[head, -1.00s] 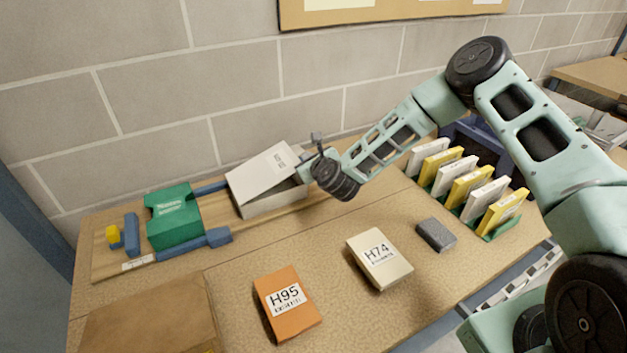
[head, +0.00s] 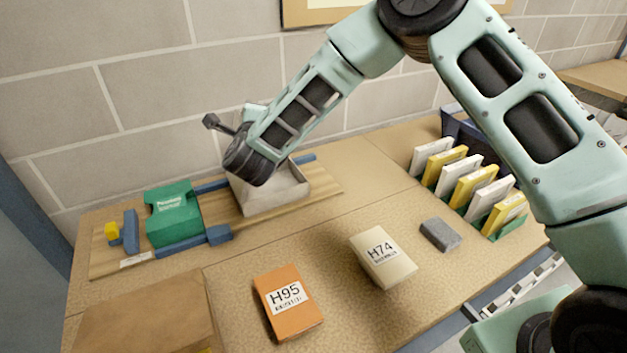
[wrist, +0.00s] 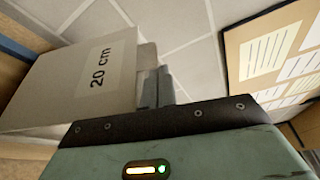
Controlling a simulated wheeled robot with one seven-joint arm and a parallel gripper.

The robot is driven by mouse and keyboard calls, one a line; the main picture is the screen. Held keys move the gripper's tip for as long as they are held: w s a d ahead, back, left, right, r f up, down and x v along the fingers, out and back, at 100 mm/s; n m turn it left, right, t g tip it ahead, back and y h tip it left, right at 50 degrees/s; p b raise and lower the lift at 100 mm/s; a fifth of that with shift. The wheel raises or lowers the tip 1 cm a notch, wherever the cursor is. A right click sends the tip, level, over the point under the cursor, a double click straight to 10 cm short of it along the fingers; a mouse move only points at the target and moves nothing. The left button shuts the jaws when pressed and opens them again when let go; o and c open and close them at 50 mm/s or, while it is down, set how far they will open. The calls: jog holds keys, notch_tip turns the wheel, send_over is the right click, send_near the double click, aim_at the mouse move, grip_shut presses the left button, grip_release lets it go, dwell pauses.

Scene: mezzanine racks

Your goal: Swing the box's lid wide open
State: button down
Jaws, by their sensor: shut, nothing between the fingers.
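The pale grey box (head: 277,203) stands on a wooden board at the back of the table in the head view. Its inside shows at the right, so the lid is off the opening there. My arm hides most of the lid in the head view. In the wrist view a pale panel with a "20 cm" label, which looks like the lid (wrist: 60,85), fills the left side. My gripper (wrist: 158,88) is shut and empty, close by the panel's right edge; I cannot tell whether they touch. My wrist hides its fingers in the head view.
A green box (head: 173,228) and blue blocks stand left of the grey box. An orange H95 box (head: 287,305), a cream H74 box (head: 382,258) and a dark grey block (head: 440,235) lie in front. Upright white and yellow packs (head: 470,180) stand at right. The wall is close behind.

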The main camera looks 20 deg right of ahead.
jog(key=s+a+n+t+b, duration=0.2)
jog(key=a+n+b, duration=0.4)
jog(key=a, duration=0.6)
jog(key=shift+s+r+h, duration=0.2)
jog(key=shift+r+h, duration=0.1)
